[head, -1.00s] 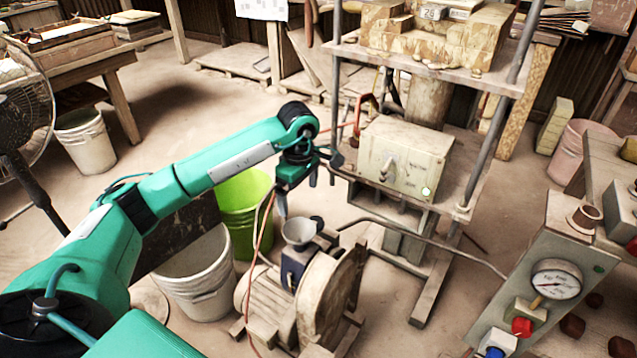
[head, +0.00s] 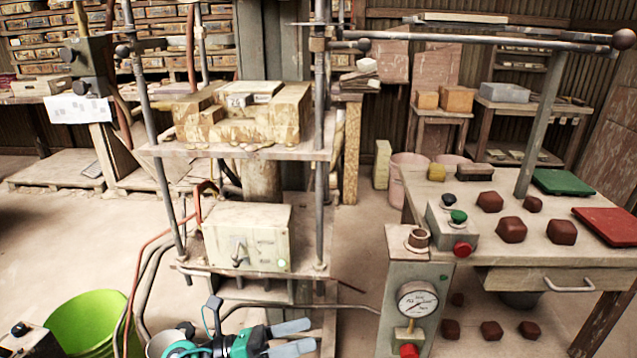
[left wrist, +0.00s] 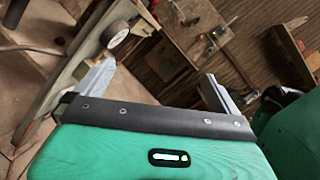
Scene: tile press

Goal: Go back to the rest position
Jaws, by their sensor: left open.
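My left gripper (head: 308,336) shows at the bottom edge of the head view, its two grey fingers pointing right and apart. In the left wrist view the same gripper (left wrist: 160,70) has its fingers spread with nothing between them. It hangs in front of the press stand, below the cream switch box (head: 247,238) with a lit green lamp. Most of my left arm is out of the head view. My right gripper is not in view.
A grey control post with a gauge (head: 417,301) and red button stands right of my gripper. Behind it is a table (head: 560,248) with red-brown lumps and a green and a red plate. A green bucket (head: 88,322) stands at the lower left. Open floor (head: 362,225) lies behind the post.

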